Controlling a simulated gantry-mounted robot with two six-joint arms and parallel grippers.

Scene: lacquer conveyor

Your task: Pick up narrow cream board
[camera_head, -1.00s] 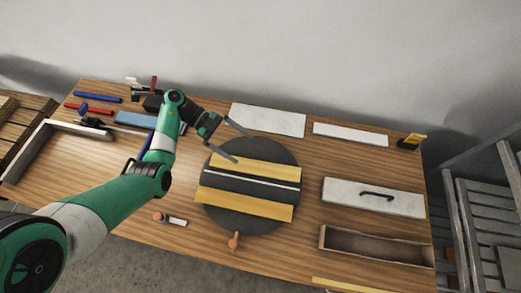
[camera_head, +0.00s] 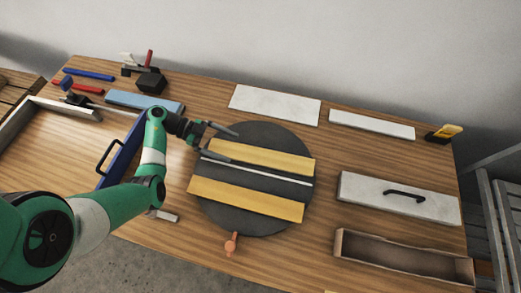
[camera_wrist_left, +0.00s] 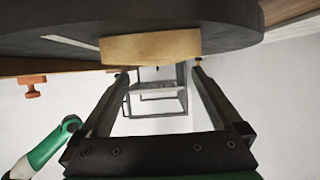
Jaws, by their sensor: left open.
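Two long yellowish-cream boards lie across a dark round disc (camera_head: 255,218): an upper one (camera_head: 265,158) and a lower one (camera_head: 245,199), with a thin white strip (camera_head: 257,172) between them. My left gripper (camera_head: 234,147) is open and empty at the left end of the upper board, its fingers pointing along it. In the left wrist view a cream board's end (camera_wrist_left: 150,47) shows just beyond the open fingers (camera_wrist_left: 160,68). Whether the fingers touch it I cannot tell. My right gripper is not in view.
A white panel (camera_head: 275,104) and a narrow white board (camera_head: 371,125) lie at the back. A white panel with a black handle (camera_head: 370,198) and an open wooden box (camera_head: 400,263) are at the right. A blue panel with a handle (camera_head: 122,155) is partly behind my arm.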

